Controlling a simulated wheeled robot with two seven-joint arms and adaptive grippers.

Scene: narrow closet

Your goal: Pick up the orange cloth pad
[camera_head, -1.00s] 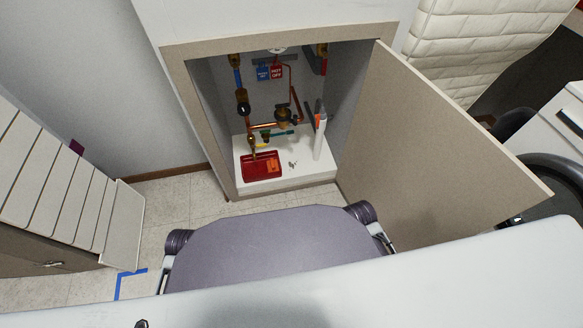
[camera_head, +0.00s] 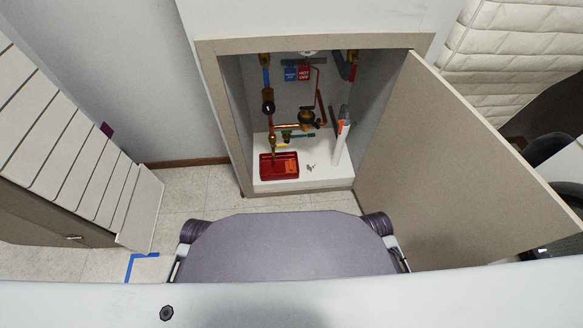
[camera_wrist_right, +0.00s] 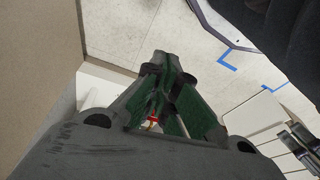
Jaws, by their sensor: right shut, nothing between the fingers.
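A small orange patch (camera_head: 291,167), which looks like the orange cloth pad, lies at the right side of the red tray (camera_head: 263,174) in the head view. The tray sits on the white floor of the open wall cabinet. In the right wrist view, my right gripper (camera_wrist_right: 160,62) has its green-padded fingers shut together, with nothing held. The pad cannot be made out there. A tiny red and yellow bit (camera_wrist_right: 152,121) shows between the finger links; I cannot tell what it is. Neither gripper shows in the head view.
Copper pipes and valves (camera_head: 306,118) fill the cabinet above and behind the tray. A white upright piece (camera_head: 341,146) with an orange part stands right of it. The cabinet door (camera_head: 445,165) hangs open at right. A slatted unit (camera_head: 65,145) stands at left.

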